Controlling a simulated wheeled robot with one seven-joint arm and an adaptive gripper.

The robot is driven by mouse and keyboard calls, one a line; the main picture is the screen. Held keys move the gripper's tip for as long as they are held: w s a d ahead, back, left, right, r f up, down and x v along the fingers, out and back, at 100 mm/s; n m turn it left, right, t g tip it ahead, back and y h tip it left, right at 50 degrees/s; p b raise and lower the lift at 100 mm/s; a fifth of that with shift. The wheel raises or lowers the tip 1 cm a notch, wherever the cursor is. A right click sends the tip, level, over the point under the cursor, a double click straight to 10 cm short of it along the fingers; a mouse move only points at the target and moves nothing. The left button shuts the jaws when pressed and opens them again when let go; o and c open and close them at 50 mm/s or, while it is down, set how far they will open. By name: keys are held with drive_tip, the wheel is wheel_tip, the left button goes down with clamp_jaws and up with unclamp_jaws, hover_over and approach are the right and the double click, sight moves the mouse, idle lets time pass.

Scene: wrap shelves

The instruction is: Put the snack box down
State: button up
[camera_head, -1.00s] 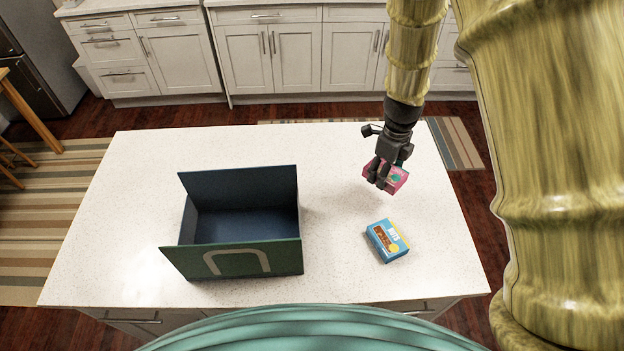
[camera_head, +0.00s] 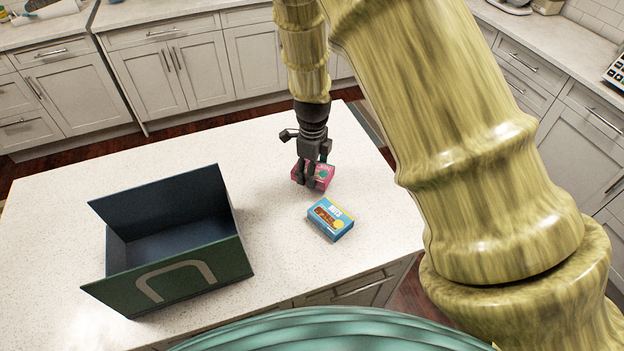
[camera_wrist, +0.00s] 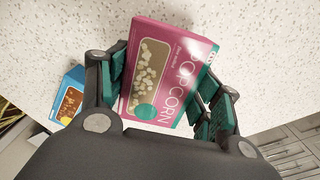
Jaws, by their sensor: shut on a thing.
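A pink popcorn box (camera_head: 326,172) is held in my gripper (camera_head: 313,180) over the right part of the white counter. In the wrist view the popcorn box (camera_wrist: 172,70) sits between the green-padded fingers of my gripper (camera_wrist: 165,85), which are shut on it. Its printed face, with the word POPCORN, shows tilted toward the camera. I cannot tell whether its underside touches the counter. A blue snack box (camera_head: 331,219) lies on the counter just in front of the held box, and its edge shows at the left of the wrist view (camera_wrist: 68,98).
A dark green and blue open box (camera_head: 168,275) with raised flaps stands on the left of the counter (camera_head: 275,258). Bare counter lies between it and the popcorn box. White cabinets (camera_head: 180,68) line the back and right.

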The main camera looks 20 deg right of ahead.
drive_tip(key=shift+f+b, duration=1.05)
drive_tip(key=shift+f, duration=0.45)
drive_tip(key=shift+s, duration=0.1)
drive_tip(key=o, duration=1)
drive_tip(key=shift+f, duration=0.15)
drive_tip(key=shift+o, duration=0.2)
drive_tip(key=shift+r, duration=0.2)
wheel_tip(320, 180, up, 12)
drive_tip(key=p, duration=1)
